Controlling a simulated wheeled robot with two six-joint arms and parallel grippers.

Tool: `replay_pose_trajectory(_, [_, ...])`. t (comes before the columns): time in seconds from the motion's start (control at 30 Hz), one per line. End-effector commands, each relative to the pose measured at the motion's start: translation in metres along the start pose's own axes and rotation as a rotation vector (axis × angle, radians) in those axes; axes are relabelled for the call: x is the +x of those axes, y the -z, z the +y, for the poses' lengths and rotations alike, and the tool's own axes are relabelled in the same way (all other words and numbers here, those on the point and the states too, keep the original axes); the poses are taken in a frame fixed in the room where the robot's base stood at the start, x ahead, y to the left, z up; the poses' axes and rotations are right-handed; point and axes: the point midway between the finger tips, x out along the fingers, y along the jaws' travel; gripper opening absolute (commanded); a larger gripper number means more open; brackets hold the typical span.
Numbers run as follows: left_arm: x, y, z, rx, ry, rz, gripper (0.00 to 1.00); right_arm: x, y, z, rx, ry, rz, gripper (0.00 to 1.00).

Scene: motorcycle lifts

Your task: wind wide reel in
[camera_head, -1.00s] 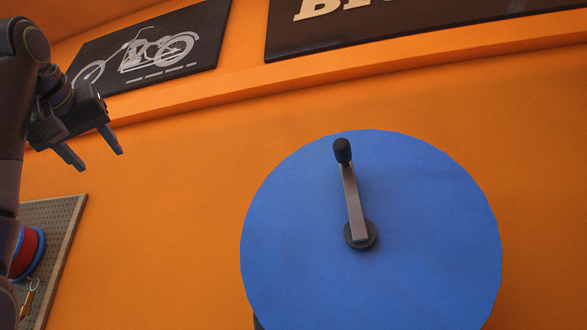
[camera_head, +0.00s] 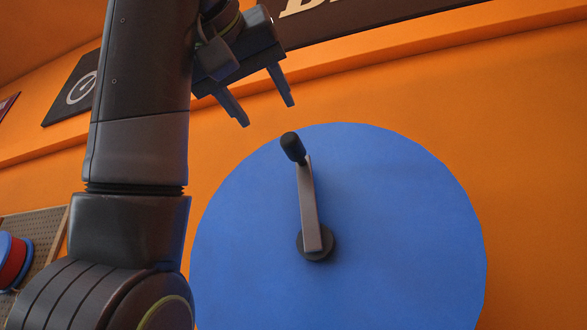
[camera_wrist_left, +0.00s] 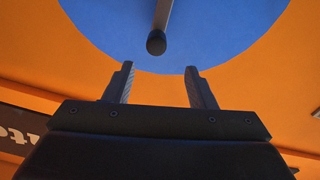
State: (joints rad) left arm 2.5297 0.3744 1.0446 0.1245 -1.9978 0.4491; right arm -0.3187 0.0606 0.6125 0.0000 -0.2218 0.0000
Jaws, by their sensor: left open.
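The wide reel (camera_head: 400,230) is a large blue disc in front of the orange wall. Its grey crank arm (camera_head: 309,205) points up from a dark hub (camera_head: 315,243) and ends in a black knob (camera_head: 293,147). My left gripper (camera_head: 268,113) is open and empty, above and slightly left of the knob, apart from it. In the left wrist view the knob (camera_wrist_left: 156,42) lies ahead of the open fingers (camera_wrist_left: 160,82), roughly centred between them, with the blue disc (camera_wrist_left: 220,30) behind. My right gripper is not in view.
A pegboard (camera_head: 40,228) with a smaller red and blue reel (camera_head: 12,262) is at the left edge, partly behind my left arm. Dark wall signs (camera_head: 350,22) hang above an orange ledge. The space right of the crank is clear.

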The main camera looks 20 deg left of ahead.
Motion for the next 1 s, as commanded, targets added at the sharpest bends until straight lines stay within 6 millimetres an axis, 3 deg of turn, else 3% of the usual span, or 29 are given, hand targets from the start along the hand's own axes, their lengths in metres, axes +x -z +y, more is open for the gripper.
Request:
replay_pose_trajectory(0.03, [0.011, 0.004, 0.002, 0.001, 0.0, -0.002, 0.5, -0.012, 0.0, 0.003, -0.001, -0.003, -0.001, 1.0])
replay_pose_trajectory(0.37, [0.057, 0.005, 0.002, 0.001, 0.0, -0.002, 0.5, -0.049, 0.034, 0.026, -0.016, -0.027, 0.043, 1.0])
replay_pose_trajectory(0.7, [0.096, 0.004, 0.001, 0.001, 0.0, -0.002, 0.5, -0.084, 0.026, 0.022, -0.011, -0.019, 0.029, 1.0])
replay_pose_trajectory(1.0, [0.123, 0.0, 0.001, 0.001, -0.001, -0.001, 0.5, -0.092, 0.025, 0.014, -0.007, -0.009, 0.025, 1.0])
